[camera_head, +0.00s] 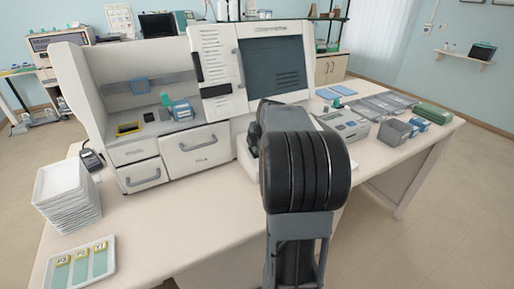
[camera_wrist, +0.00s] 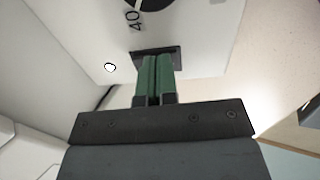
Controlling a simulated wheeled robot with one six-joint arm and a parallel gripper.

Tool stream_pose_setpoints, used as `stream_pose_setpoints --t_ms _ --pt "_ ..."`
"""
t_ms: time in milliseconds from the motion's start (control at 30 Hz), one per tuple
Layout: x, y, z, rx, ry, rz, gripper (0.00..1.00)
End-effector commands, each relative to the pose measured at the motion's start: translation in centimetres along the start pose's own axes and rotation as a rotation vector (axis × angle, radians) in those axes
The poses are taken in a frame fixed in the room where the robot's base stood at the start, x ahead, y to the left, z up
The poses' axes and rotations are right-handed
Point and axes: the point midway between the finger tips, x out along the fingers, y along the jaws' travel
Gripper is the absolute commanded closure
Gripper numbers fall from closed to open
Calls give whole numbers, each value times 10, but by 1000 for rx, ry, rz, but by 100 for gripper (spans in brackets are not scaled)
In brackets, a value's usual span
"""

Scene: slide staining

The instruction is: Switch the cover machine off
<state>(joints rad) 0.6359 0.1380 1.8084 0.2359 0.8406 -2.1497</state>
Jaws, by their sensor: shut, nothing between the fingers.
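A white machine panel (camera_wrist: 215,62) fills the upper wrist view, with part of a black dial (camera_wrist: 188,5) marked 40 and a small white round spot (camera_wrist: 110,67). A black rectangular switch-like part (camera_wrist: 173,52) sits on this panel. My gripper (camera_wrist: 157,58) is shut and empty, its green fingertips overlapping the lower part of the black piece. Whether they touch it, and which way it is set, I cannot tell. In the camera_head view my arm hides the gripper and this panel. A large white machine (camera_head: 205,87) with a dark window (camera_head: 273,65) stands behind the arm.
A stack of white trays (camera_head: 67,200) and a slide tray (camera_head: 62,281) are at the table's left. A grey device (camera_head: 343,125), grey boxes (camera_head: 394,131) and a green case (camera_head: 433,113) are at the right.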

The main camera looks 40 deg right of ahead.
Motion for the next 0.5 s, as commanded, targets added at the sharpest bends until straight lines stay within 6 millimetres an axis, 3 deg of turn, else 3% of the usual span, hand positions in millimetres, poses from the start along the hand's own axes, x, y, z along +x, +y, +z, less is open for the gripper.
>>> stream_pose_setpoints --t_ms 367,500 --pt "-3 1 -1 -2 0 3 100" --pt "-17 2 -2 -4 1 4 100"
